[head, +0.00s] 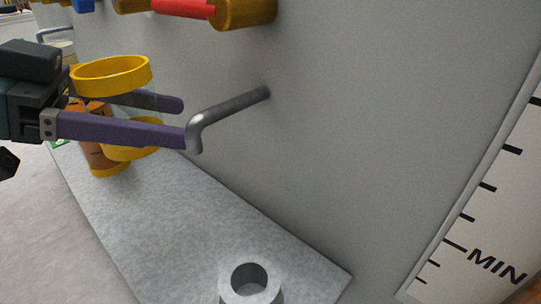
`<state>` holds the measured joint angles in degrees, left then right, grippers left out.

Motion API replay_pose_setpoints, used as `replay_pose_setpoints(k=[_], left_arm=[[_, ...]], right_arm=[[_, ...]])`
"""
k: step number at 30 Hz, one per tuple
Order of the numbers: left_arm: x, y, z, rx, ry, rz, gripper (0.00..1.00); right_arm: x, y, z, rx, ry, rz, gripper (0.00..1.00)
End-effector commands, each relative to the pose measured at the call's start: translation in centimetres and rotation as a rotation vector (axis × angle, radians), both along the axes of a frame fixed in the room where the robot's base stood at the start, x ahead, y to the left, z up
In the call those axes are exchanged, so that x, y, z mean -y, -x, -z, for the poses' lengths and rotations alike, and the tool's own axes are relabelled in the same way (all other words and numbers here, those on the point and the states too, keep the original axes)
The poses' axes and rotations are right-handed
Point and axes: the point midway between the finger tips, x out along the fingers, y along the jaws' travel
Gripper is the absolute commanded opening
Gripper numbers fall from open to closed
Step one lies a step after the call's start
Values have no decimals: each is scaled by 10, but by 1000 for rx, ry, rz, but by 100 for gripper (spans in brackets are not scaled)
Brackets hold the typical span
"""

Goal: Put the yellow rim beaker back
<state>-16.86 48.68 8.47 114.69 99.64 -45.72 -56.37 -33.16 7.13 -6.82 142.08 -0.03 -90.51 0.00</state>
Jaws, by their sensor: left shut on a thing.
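The yellow rim beaker (115,88) is at the upper left of the head view, with a yellow ring at its top and another yellow band lower down. Its wall between them looks clear. My left gripper (182,121) comes in from the left with its two purple fingers on either side of the beaker, shut on it. The near finger hides part of the beaker's middle. The beaker looks slightly tilted in the picture. The near fingertip overlaps the bent end of a metal hook (230,105) in the picture; I cannot tell if they touch. My right gripper is not in view.
The hook sticks out of a grey wall panel (380,110). An orange-brown cylinder with a yellow base (108,170) stands behind the fingers on a grey slab (180,215). A grey hollow cylinder (250,284) stands at the slab's front. Red and yellow parts (246,12) hang above.

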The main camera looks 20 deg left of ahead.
Motion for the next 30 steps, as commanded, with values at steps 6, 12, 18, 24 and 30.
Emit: replay_pose_setpoints(k=[6, 12, 18, 24, 30], left_arm=[[-1, 0, 44, -4, 0, -3, 16], [-1, -1, 69, -1, 0, -4, 16], [0, 0, 91, -2, 1, -3, 16], [0, -1, 107, -1, -1, -2, 16], [0, -1, 106, -1, -1, -2, 16]], right_arm=[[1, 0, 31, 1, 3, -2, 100], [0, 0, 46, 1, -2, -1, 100], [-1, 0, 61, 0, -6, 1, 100], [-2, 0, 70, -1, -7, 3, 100], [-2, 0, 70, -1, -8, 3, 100]])
